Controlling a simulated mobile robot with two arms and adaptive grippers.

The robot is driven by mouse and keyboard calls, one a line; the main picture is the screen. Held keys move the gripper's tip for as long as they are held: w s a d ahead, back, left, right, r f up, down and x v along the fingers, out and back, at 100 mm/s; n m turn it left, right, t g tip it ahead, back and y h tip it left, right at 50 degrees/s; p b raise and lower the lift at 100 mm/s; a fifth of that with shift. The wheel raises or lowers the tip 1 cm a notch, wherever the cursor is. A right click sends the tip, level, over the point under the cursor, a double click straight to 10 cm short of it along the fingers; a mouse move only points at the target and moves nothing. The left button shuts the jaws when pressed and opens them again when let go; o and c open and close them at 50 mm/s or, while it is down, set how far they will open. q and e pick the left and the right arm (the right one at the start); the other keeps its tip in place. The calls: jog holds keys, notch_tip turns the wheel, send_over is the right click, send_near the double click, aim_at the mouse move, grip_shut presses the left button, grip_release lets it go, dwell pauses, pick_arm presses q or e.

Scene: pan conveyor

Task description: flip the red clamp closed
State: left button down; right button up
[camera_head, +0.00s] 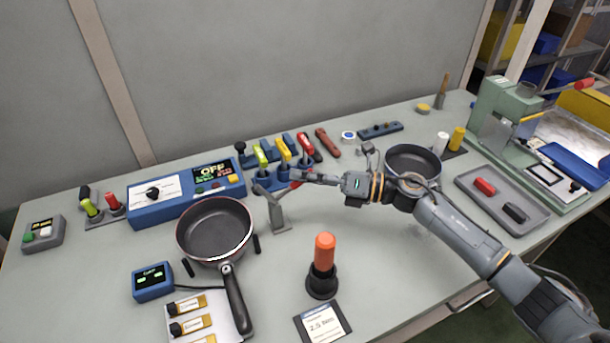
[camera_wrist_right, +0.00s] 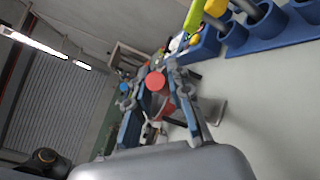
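The red clamp stands on the table as a grey upright bracket (camera_head: 278,210) with a red handle (camera_head: 296,184), right of the frying pan. My right gripper (camera_head: 298,177) reaches in from the right, lying nearly level, with its fingertips at the handle. In the right wrist view, the handle's round red end (camera_wrist_right: 157,82) sits between the two blue-padded fingers (camera_wrist_right: 160,78). The fingers look apart, with narrow gaps beside the handle; I see no clear grip. The fingers hide part of the clamp in the head view. My left gripper is not in view.
A frying pan (camera_head: 215,230) lies to the left. An orange-handled tool (camera_head: 324,258) stands in front. Blue holders with yellow- and red-handled tools (camera_head: 283,152) are behind the clamp. A second pan (camera_head: 413,158) is partly behind my arm. A grey tray (camera_head: 502,204) is at the right.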

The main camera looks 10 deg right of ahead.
grip_shut()
jog(key=shift+r, duration=0.1)
